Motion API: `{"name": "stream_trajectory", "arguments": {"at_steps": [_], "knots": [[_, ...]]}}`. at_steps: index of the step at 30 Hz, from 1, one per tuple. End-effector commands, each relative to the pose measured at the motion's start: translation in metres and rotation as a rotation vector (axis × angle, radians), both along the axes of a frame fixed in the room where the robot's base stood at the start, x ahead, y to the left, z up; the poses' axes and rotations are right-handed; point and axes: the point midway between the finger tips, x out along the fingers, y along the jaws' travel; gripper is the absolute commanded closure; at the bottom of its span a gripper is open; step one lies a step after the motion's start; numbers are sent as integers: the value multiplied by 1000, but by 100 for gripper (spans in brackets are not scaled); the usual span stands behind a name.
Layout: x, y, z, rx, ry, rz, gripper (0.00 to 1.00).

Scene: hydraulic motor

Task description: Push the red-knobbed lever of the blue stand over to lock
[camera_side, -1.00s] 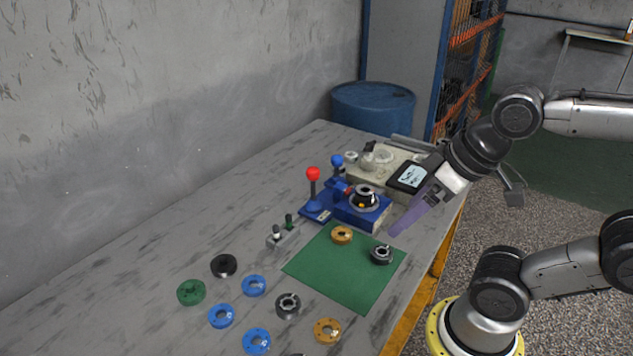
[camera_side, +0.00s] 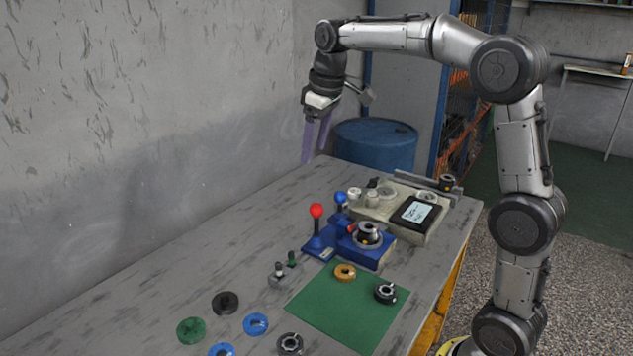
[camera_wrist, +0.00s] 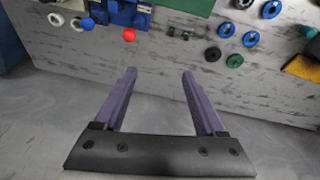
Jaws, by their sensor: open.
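The blue stand (camera_side: 375,255) stands on the table and holds a dark round motor part (camera_side: 368,234). Its red-knobbed lever (camera_side: 316,211) stands roughly upright at the stand's left side. A second lever with a blue knob (camera_side: 340,197) rises behind it. My gripper (camera_side: 312,160) is raised high at the far end of the table, beyond the levers and well clear of them. In the wrist view its two purple fingers (camera_wrist: 160,75) are spread with nothing between them. The red knob (camera_wrist: 129,35) and the blue knob (camera_wrist: 87,23) show near the top of that view.
A green mat (camera_side: 345,315) carries an orange ring (camera_side: 345,271) and a dark part (camera_side: 385,292). Several rings and discs lie at the near left. A beige fixture with a screen (camera_side: 417,213) is behind the stand. A blue barrel (camera_side: 375,146) stands past the table's far end.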

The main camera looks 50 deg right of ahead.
Motion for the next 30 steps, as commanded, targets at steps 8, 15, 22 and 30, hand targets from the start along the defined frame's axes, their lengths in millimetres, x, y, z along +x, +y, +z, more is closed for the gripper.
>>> {"name": "stream_trajectory", "arguments": {"at_steps": [8,15,22,30], "knots": [[67,-70,-92,36,141,-82,28],[70,-97,-150,68,231,-128,28],[68,-101,-162,71,237,-137,28],[68,-100,-189,71,238,-136,28]]}}
